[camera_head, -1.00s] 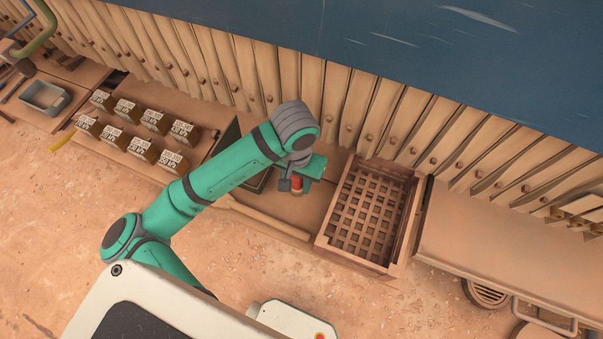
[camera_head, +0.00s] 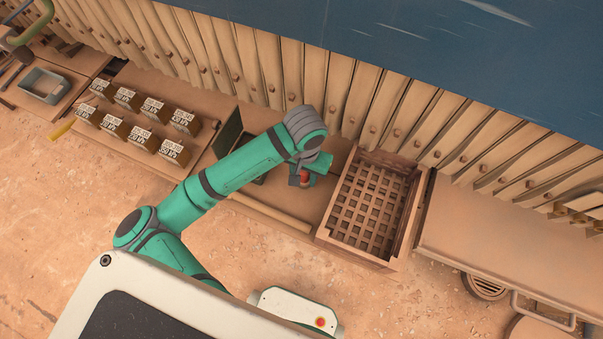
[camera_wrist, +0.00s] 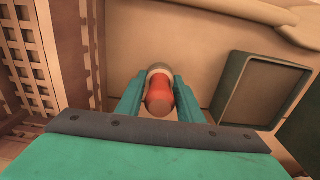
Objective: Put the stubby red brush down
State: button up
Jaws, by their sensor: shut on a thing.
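The stubby red brush (camera_wrist: 159,98) is between the two teal fingers of my gripper (camera_wrist: 159,93) in the wrist view. It has a rounded red body with a pale grey end pointing away from my wrist. In the head view the brush (camera_head: 304,178) shows as a small red spot beneath my gripper (camera_head: 303,181), which is shut on it. My gripper is over the wooden bench top, between the slatted crate and the dark-framed tray. Whether the brush touches the bench cannot be told.
A wooden crate with a grid floor (camera_head: 352,208) stands to the right. A dark-rimmed tray (camera_wrist: 228,100) lies beside the gripper, partly hidden by my arm in the head view. Several labelled blocks (camera_head: 128,97) stand at left. A long wooden handle (camera_wrist: 250,10) lies along the bench.

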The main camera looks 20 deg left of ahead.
jog(key=o, duration=1.1)
jog(key=shift+c, duration=0.2)
jog(key=shift+r, duration=0.1)
jog(key=shift+r, duration=0.25)
notch_tip(320, 180, up, 12)
jog(key=shift+w+f, duration=0.1)
jog(key=shift+f, duration=0.1)
